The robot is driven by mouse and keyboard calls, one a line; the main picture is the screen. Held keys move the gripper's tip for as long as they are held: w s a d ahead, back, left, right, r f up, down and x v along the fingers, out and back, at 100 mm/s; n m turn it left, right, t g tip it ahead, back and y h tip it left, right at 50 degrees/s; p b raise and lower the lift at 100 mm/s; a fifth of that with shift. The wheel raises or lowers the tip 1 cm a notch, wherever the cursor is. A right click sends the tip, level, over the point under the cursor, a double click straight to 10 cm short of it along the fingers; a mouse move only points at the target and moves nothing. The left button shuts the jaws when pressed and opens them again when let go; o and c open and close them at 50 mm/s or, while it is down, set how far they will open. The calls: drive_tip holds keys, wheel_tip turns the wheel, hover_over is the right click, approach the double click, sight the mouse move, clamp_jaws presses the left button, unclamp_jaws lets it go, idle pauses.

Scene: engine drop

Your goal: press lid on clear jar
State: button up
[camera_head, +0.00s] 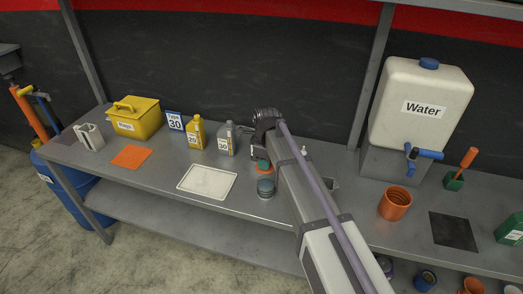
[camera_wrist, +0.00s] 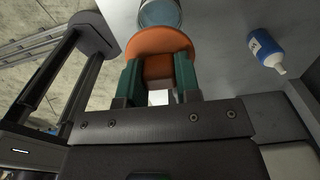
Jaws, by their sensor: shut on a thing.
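My gripper (camera_wrist: 158,78) is shut on the block-shaped handle of an orange lid (camera_wrist: 160,41), with its green fingers on either side of the handle. In the head view, part of the orange lid (camera_head: 264,168) shows beside my arm, which hides most of my gripper. A round, grey-blue jar (camera_head: 265,188) stands on the bench just in front of the lid. The jar also shows at the top edge of the wrist view (camera_wrist: 160,13), partly covered by the lid's rim. The lid is beside the jar in the head view; I cannot tell their height gap.
A white tray (camera_head: 207,181) lies left of the jar. A grey bottle (camera_head: 226,138) and a yellow bottle (camera_head: 196,133) stand behind it. An orange cup (camera_head: 395,203) and a water tank (camera_head: 418,105) are to the right. A blue-and-white bottle (camera_wrist: 265,49) shows in the wrist view.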

sight(266, 181)
drive_tip(key=shift+d, duration=0.35)
drive_tip(key=shift+a+f+n, duration=0.1)
drive_tip(key=shift+n, duration=0.2)
drive_tip(key=shift+a+f+b, duration=0.15)
drive_tip(key=shift+f+b, duration=0.2)
drive_tip(key=shift+b, duration=0.05)
wheel_tip(266, 181, down, 6)
drive_tip(key=b, duration=0.5)
drive_tip(key=shift+r+b, duration=0.15)
drive_tip(key=shift+b, duration=0.2)
idle(0.7)
drive_tip(key=o, duration=1.5)
drive_tip(key=shift+c, duration=0.2)
